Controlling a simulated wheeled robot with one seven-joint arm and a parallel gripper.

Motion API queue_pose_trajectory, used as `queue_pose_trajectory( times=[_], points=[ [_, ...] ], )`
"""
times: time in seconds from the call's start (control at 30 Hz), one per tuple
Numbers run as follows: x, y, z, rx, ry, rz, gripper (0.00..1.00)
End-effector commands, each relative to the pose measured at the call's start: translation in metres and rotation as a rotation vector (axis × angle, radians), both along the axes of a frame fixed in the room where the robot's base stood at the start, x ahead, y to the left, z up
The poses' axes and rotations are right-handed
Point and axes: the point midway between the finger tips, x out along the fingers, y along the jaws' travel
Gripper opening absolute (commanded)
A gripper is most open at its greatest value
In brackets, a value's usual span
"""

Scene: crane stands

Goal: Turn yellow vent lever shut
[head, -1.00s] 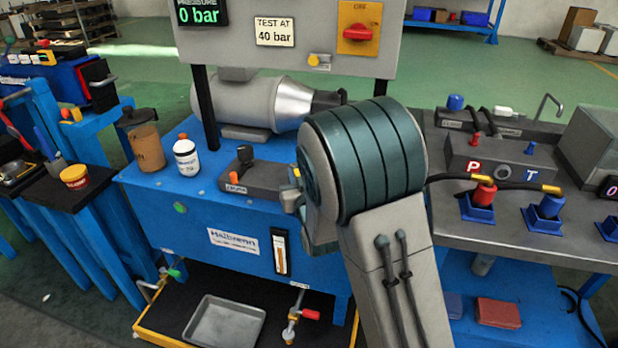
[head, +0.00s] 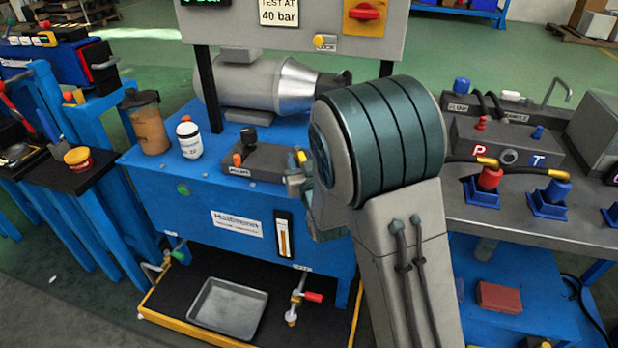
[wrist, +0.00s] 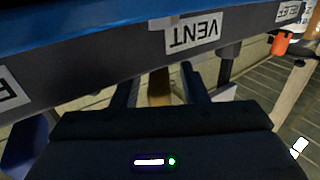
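In the wrist view a white VENT label (wrist: 193,33) shows upside down on the side of a grey and blue edge. My gripper (wrist: 160,88) is below it, its two dark fingers apart. A dull yellow-brown piece (wrist: 159,86) shows in the gap between them; it may be the vent lever in shade, and I cannot tell whether either finger touches it.
An orange knob (head: 237,160) and a black knob stand on the dark block. A white bottle (head: 189,140) and a brown canister (head: 147,125) stand left on the blue tank (head: 150,185). A red-handled tap (head: 312,297) sits low, beside a grey tray (head: 228,308). The bench with hose fittings is right.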

Motion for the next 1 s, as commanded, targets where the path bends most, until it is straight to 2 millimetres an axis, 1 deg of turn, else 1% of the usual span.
queue_pose_trajectory(
  times=[0.4,0.47,0.67,1.0],
  points=[
    [-0.072,-0.019,-0.002,0.004,-0.002,0.001,0.4],
    [-0.073,-0.019,-0.005,0.002,-0.005,0.0,0.4],
    [-0.079,-0.02,-0.004,0.002,-0.006,-0.003,0.4],
    [-0.093,-0.024,-0.005,0.003,-0.004,0.0,0.4]
  ],
)
